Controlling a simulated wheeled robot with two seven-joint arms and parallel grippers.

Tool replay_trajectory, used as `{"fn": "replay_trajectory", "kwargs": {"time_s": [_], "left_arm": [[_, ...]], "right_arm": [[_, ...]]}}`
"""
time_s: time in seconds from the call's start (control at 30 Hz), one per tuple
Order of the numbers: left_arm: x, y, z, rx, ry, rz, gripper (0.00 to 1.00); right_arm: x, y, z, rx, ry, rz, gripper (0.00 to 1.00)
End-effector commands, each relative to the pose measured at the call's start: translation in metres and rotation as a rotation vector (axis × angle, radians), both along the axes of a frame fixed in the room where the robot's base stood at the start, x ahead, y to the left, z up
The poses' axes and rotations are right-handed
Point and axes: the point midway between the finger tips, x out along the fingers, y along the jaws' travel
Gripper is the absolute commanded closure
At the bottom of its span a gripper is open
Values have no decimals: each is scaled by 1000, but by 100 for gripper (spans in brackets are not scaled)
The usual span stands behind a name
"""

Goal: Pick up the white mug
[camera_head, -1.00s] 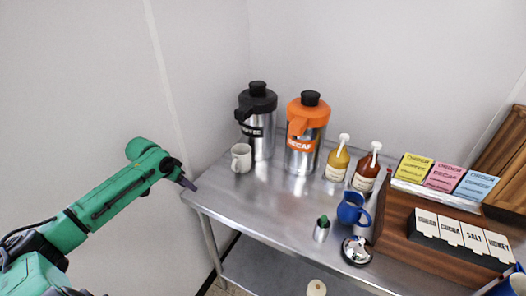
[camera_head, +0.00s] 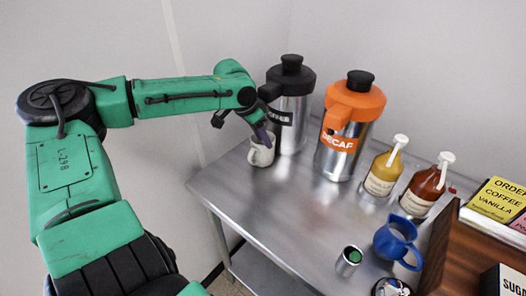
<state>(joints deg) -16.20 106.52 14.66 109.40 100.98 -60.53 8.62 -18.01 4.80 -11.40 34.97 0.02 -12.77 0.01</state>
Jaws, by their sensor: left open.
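The white mug (camera_head: 261,153) stands upright on the steel table (camera_head: 262,208) near its back left corner, in front of the black-topped coffee dispenser. My left gripper (camera_head: 263,137) points down at the mug's rim from above and left. It is open, with one finger over the mug's mouth. The finger hides part of the rim, and I cannot tell whether it touches. The mug's handle shows on its front side. My right gripper is not in view.
The black-topped dispenser (camera_head: 292,105) stands close behind the mug, and the orange-topped decaf dispenser (camera_head: 340,140) is to its right. Two syrup bottles, a blue pitcher (camera_head: 393,243) and a small metal cup (camera_head: 348,260) stand farther right. The front left tabletop is bare.

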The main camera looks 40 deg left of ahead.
Motion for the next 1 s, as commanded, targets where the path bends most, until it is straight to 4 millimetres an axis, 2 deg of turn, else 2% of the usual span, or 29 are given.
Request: {"fn": "replay_trajectory", "kwargs": {"time_s": [0.1,0.17,0.3,0.53,0.57,0.6,0.67,1.0], "left_arm": [[5,-2,-14,3,7,0,57],[9,-4,-23,3,7,0,57],[17,-6,-43,0,4,2,57],[19,-7,-46,-2,-1,1,57],[19,-7,-46,-2,-1,1,61],[19,-7,-46,-2,-1,1,76],[19,-7,-46,-2,-1,1,99],[19,-7,-46,-2,-1,1,100]], "right_arm": [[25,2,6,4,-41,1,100],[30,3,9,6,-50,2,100],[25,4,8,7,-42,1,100],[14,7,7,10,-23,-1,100],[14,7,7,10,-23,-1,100],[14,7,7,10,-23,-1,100],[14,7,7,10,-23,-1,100],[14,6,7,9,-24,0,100]]}}
